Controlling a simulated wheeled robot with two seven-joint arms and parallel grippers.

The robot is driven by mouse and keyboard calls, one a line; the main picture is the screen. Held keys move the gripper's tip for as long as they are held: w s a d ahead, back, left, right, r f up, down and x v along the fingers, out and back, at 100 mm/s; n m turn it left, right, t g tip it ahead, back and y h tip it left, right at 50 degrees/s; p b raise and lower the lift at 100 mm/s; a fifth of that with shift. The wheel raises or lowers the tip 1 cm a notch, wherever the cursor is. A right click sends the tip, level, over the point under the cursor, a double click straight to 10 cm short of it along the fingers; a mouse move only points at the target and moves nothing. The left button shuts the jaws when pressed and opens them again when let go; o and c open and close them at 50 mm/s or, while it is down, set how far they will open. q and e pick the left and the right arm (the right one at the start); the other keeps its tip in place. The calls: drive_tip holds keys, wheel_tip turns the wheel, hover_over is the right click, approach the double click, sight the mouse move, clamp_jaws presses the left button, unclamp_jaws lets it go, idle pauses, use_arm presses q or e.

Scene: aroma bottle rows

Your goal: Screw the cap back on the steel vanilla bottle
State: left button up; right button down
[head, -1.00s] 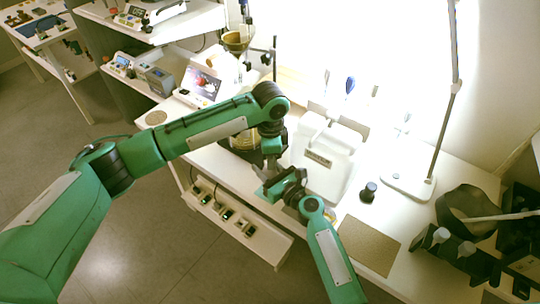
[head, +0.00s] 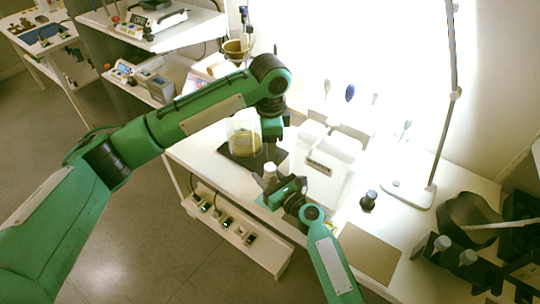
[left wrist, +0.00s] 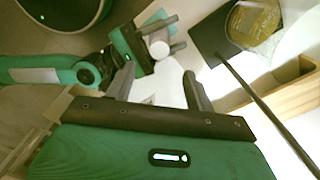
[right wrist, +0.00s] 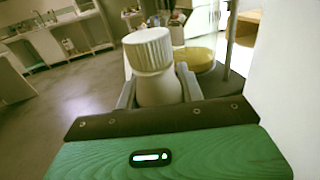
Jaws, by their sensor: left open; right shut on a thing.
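My right gripper (head: 272,184) is shut on a pale, smooth bottle (right wrist: 158,92) and holds it above the bench front. A ribbed whitish cap (right wrist: 148,48) sits on top of the bottle; how tight it is I cannot tell. The cap also shows small in the head view (head: 270,169) and in the left wrist view (left wrist: 159,48). My left gripper (head: 271,148) is above the bottle, open and empty. In the left wrist view its fingers (left wrist: 158,80) are spread, apart from the capped bottle. No label shows on the bottle.
A glass vessel with yellowish contents (head: 245,140) stands on a dark plate (head: 243,163) behind the grippers. A white box-like device (head: 322,172) stands right of them, then a small dark bottle (head: 368,201) and a lamp base (head: 408,192). A tan mat (head: 372,256) lies bare at the front.

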use_arm(q)
drive_tip(key=shift+r, duration=1.7)
use_arm(e)
drive_tip(key=c, duration=0.8)
unclamp_jaws()
use_arm(q)
drive_tip(key=shift+f+b, duration=0.7)
use_arm(e)
drive_tip(key=v, duration=1.3)
drive_tip(key=shift+s+d, duration=0.25)
drive_tip(key=shift+s, duration=0.05)
